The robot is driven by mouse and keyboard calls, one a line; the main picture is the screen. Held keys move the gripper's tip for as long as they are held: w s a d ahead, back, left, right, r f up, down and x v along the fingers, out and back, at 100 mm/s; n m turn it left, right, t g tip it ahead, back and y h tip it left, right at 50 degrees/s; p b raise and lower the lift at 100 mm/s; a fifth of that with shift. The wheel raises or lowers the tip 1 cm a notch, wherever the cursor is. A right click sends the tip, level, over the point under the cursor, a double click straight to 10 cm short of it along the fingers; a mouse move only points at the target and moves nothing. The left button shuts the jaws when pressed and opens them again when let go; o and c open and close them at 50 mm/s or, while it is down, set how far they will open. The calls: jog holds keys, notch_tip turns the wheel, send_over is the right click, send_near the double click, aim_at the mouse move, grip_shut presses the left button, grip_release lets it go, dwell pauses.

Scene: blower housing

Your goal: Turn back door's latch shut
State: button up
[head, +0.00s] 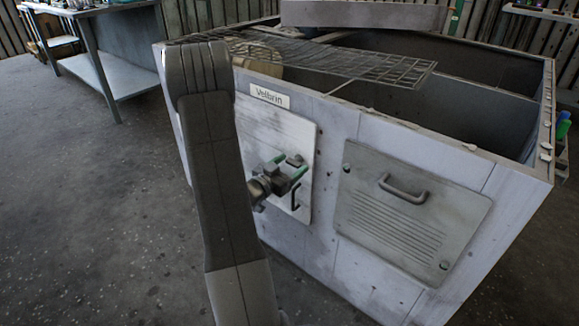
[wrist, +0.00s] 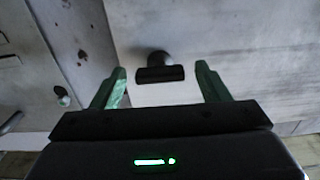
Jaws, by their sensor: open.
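The door (head: 262,130) is a pale panel on the housing's front, under a "Velbrin" label in the head view. It looks closed or nearly so. Its dark latch (wrist: 160,74), a short bar on a round stem, shows in the wrist view with the bar level across the picture. In the head view, the latch (head: 296,159) is partly hidden behind my gripper. My gripper (head: 290,165) is open in front of the door, its green fingers apart. In the wrist view the fingers (wrist: 162,70) appear on either side of the latch, with gaps; contact is not visible.
Wire mesh (head: 350,62) lies over the housing's open top. A workbench (head: 120,45) stands back left; the floor at left is clear.

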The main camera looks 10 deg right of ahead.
jog(key=shift+a, duration=0.1)
jog(key=p+v, duration=0.2)
jog(key=v, duration=1.1)
jog(key=shift+s+a, duration=0.25)
jog(key=shift+s, duration=0.05)
jog(key=b+x, duration=0.2)
jog(key=x, duration=1.2)
jog(key=shift+a, duration=0.15)
